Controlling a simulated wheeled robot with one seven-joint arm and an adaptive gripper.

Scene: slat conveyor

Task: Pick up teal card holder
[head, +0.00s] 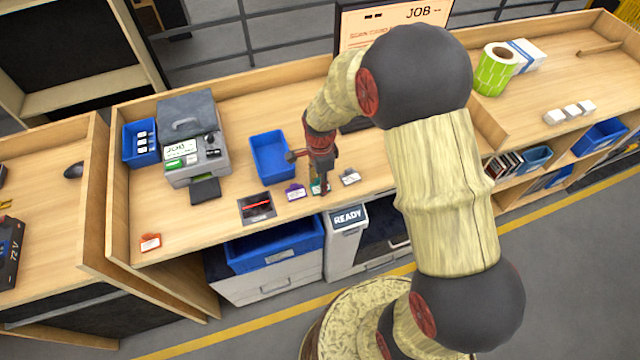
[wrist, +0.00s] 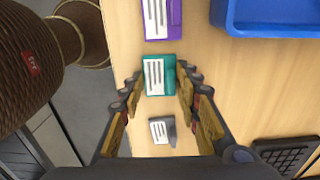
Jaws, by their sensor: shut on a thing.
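The teal card holder (wrist: 169,66) with a white printed label lies between the two fingertips of my gripper (wrist: 162,78) in the wrist view. The fingers are shut on its two sides. In the head view my gripper (head: 320,178) points down at the front part of the wooden bench, and a bit of the teal card holder (head: 319,190) shows at its tips; the rest is hidden by the fingers. I cannot tell whether the holder touches the bench or is slightly above it.
A purple card holder (head: 295,194) lies close on the left, and a grey one (head: 350,177) on the right. A blue bin (head: 271,157) stands behind. A dark card reader (head: 257,206) and an orange card holder (head: 150,243) are further left. The bench's front edge is near.

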